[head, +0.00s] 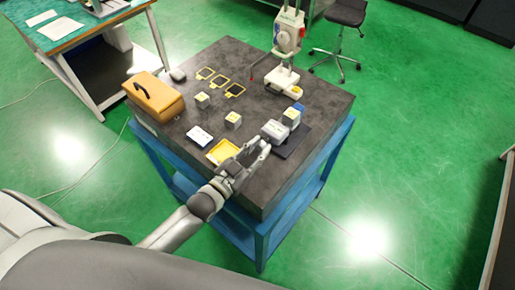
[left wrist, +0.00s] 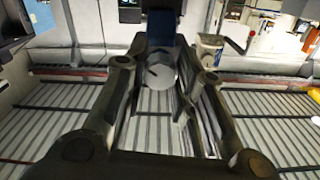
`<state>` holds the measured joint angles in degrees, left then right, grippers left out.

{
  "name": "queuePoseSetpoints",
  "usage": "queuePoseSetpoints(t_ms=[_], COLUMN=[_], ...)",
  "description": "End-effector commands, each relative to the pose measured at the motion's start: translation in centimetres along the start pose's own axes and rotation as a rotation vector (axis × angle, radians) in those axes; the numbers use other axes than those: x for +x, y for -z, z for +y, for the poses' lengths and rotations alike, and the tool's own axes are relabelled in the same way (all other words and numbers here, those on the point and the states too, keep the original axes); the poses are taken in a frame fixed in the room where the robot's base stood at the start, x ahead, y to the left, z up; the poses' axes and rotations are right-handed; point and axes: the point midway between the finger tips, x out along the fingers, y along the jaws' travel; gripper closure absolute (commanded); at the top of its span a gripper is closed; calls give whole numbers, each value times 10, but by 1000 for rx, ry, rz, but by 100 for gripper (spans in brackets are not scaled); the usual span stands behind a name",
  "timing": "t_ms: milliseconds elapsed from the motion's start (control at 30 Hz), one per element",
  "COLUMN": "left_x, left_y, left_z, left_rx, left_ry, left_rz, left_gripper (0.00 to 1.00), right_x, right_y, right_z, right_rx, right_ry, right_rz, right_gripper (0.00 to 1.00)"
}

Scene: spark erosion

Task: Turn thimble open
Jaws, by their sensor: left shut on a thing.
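The thimble (left wrist: 160,76) shows in the left wrist view as a round, pale metal end with a dark mark, between the fingers. My left gripper (left wrist: 158,88) is shut on it, one finger on each side. In the head view my left gripper (head: 262,147) reaches in from the lower left to a pale grey device (head: 274,131) near the right edge of the table. The gripper hides the thimble there. A blue part (left wrist: 162,28) stands just beyond the thimble. My right gripper is not in view.
The dark stone table (head: 262,185) has a blue frame. A dark plate (head: 291,143), grey blocks (head: 233,119), a yellow tray (head: 223,150) and a white card (head: 199,136) lie near the device. An orange case (head: 155,96) and a white instrument (head: 282,80) stand farther off.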

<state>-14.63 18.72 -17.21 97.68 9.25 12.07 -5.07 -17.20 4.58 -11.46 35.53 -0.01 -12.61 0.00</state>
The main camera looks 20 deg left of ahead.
Motion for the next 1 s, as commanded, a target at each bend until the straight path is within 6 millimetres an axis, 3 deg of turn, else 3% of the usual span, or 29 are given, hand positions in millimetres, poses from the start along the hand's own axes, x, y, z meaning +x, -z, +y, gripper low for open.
queuePoseSetpoints(t_ms=[1000], left_x=[0], left_y=[-2], left_z=[2], left_rx=[-965], left_ry=[0], left_rz=[-4], left_gripper=[99], right_x=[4], right_y=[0], right_z=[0], right_rx=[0], right_ry=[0], right_rz=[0], right_gripper=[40])
